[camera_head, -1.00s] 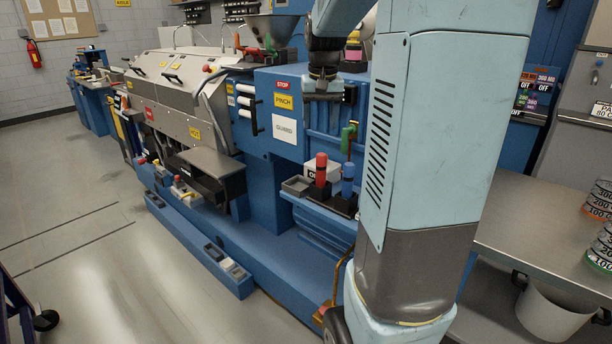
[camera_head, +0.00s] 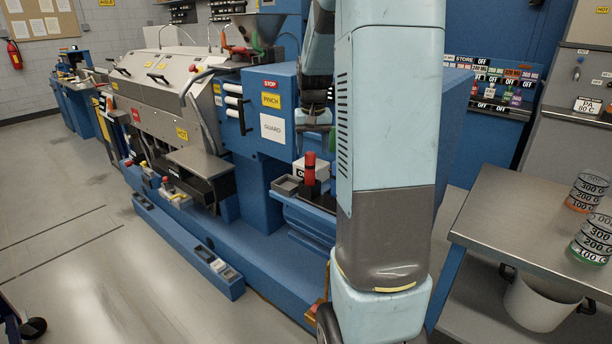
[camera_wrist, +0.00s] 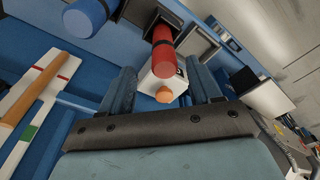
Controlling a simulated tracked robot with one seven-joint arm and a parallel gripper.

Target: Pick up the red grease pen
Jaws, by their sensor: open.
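The red grease pen (camera_head: 310,167) stands upright in a dark holder (camera_head: 308,189) on the blue machine's ledge, in the head view. In the wrist view the red pen (camera_wrist: 163,52) shows just beyond my finger gap, near its middle. My gripper (camera_head: 313,143) is above the pen in the head view, pointing down, empty. In the wrist view my gripper (camera_wrist: 164,82) has its two fingers spread wide, apart from the pen. A blue pen (camera_wrist: 86,16) stands beside the red one; my arm hides it in the head view.
A white box (camera_head: 298,168) stands close behind the red pen, and a grey tray (camera_head: 285,186) is left of it. A steel table (camera_head: 510,215) with stacked rings is at right.

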